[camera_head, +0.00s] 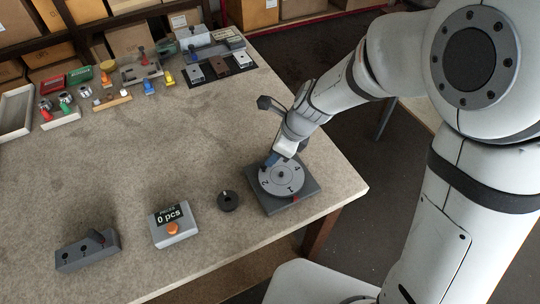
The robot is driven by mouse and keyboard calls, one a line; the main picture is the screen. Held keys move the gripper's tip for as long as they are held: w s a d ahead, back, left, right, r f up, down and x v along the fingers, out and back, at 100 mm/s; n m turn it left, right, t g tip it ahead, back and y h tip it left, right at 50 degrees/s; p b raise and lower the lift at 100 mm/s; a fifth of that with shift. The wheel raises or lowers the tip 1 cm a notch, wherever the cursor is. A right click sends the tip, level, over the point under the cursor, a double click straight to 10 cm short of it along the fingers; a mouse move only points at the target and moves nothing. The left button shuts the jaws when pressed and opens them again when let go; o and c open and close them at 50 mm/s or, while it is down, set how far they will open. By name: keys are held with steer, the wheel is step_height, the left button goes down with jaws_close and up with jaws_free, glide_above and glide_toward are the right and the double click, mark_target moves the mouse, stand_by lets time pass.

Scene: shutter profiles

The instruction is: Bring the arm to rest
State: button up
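My arm (340,82) reaches from the right over the table's right edge and bends down toward a round grey numbered dial (283,183). The dial sits on a dark square base (306,198). My gripper (272,160) is at the dial's far left rim, with a blue part right at or just above the disc. I cannot tell if it touches. The fingertips are small and partly hidden, so I cannot see whether they are open or shut or hold anything.
A black round knob (228,201), a counter box reading "0 pcs" with an orange button (173,229) and a grey switch box (87,251) stand along the front. Trays, tools and small parts line the back of the table (150,150). The middle is clear.

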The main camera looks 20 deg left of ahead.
steer(key=shift+d+r, duration=0.25)
steer(key=shift+r, duration=0.4)
steer(key=s+d+r+n+t+h, duration=0.1)
steer(key=d+r+n, duration=0.3)
steer(key=d, duration=0.6)
steer(key=s+d+r+n+t+h, duration=0.1)
steer(key=d+r+n, duration=0.4)
steer(key=d, duration=0.6)
steer(key=s+d+r+n+t+h, duration=0.1)
steer(key=s+d+r+n, duration=0.3)
steer(key=d+n, duration=0.4)
steer(key=s+d+h, duration=0.1)
steer(key=d, duration=0.1)
steer(key=shift+d+r+t, duration=0.35)
steer(key=shift+t, duration=0.05)
steer(key=shift+s, duration=0.1)
steer(key=shift+c, duration=0.5)
